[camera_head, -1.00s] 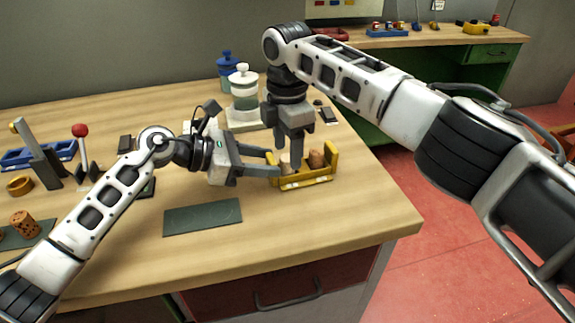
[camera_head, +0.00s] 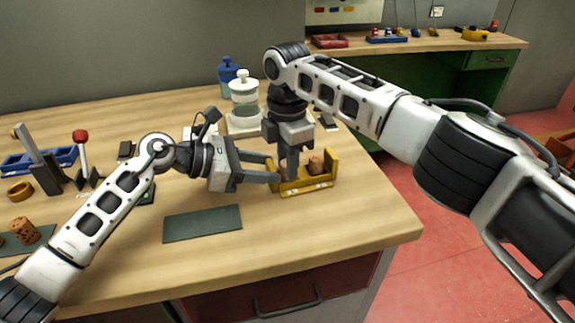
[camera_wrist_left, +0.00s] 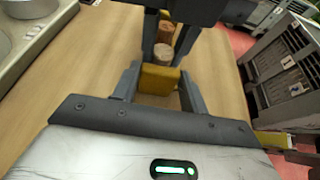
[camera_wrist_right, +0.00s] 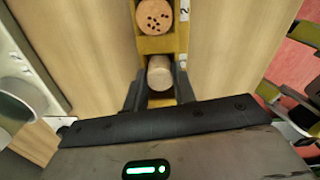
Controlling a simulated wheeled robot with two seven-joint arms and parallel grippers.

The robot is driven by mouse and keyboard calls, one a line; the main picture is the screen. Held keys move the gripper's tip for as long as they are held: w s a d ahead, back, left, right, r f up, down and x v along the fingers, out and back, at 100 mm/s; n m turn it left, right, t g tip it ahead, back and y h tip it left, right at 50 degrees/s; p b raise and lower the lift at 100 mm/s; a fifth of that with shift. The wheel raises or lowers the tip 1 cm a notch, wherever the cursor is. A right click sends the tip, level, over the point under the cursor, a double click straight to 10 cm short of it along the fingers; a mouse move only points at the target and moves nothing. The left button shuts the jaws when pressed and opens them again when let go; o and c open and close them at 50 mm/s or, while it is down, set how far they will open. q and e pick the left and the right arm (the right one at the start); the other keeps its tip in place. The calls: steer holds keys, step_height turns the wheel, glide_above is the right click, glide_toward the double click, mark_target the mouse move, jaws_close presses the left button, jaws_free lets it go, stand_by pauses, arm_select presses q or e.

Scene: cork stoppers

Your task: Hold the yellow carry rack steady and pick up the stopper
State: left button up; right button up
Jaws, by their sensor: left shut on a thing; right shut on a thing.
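The yellow carry rack (camera_head: 308,188) stands on the wooden bench. My left gripper (camera_head: 273,172) comes in from the left and is shut on the rack's near end wall, which shows yellow between its fingers in the left wrist view (camera_wrist_left: 158,80). My right gripper (camera_head: 290,174) points down over the rack and is shut on a pale cork stopper (camera_wrist_right: 160,73) that sits in the rack. In the head view its fingers mostly hide this stopper. A browner, speckled stopper (camera_wrist_right: 154,16) stands in the rack beside it, also visible in the head view (camera_head: 316,164).
A dark green mat (camera_head: 203,223) lies in front of the rack on clear bench. White (camera_head: 243,90) and blue (camera_head: 228,72) lidded jars stand behind. At the left are a blue tray (camera_head: 40,160), a red-knobbed lever (camera_head: 80,136) and another cork (camera_head: 25,230).

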arm_select(q)
steer(key=o, duration=1.2)
arm_select(e)
step_height(320, 180, up, 10)
steer(key=shift+f, duration=0.1)
